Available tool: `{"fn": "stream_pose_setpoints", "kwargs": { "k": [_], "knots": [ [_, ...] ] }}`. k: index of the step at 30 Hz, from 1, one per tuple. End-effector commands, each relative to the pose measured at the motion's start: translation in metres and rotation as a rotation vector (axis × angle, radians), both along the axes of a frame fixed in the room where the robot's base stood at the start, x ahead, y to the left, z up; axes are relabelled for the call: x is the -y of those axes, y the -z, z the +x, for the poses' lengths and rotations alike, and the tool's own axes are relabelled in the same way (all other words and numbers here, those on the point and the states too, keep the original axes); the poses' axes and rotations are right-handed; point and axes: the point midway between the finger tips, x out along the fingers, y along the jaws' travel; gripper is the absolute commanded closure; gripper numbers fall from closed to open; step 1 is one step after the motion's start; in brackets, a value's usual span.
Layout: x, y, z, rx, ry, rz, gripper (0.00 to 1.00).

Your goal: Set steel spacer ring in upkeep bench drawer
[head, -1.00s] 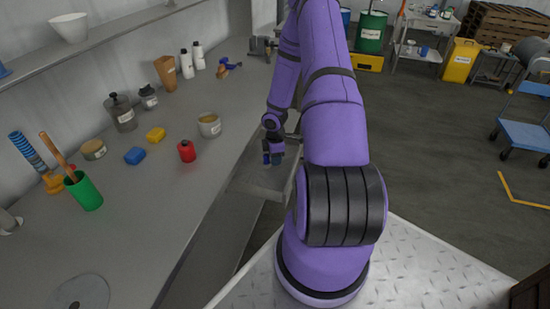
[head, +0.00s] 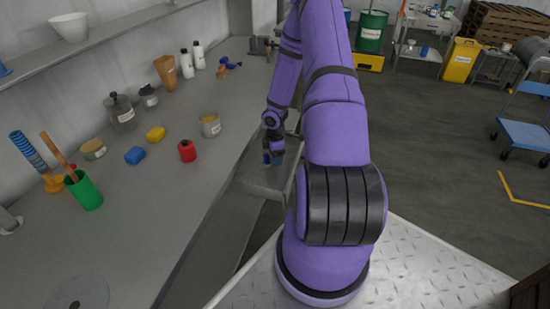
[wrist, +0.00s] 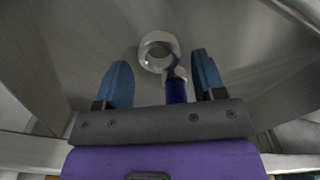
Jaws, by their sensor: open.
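The steel spacer ring (wrist: 148,62) shows in the wrist view as a shiny ring inside the drawer, just beyond and between my fingertips. The upkeep bench drawer (head: 262,189) is pulled out from the bench; its grey floor (wrist: 70,35) fills much of the wrist view. My gripper (wrist: 160,60) is open, with its two blue fingers apart and neither touching the ring. In the head view my gripper (head: 273,158) points down over the drawer; the ring is hidden there.
A blue-handled tool (wrist: 176,90) lies between my fingers in the wrist view, its metal end close to the ring. Open floor lies to the right.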

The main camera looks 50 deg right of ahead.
Motion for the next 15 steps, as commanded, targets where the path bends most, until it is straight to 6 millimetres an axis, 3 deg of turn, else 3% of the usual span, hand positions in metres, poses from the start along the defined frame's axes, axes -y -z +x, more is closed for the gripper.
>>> {"fn": "stream_pose_setpoints", "kwargs": {
  "k": [9, 15],
  "knots": [
    [0.001, -0.064, 0.0, 0.003, 0.002, -0.002, 0.37],
    [0.001, -0.095, 0.0, 0.002, 0.001, -0.003, 0.37]
  ]
}}
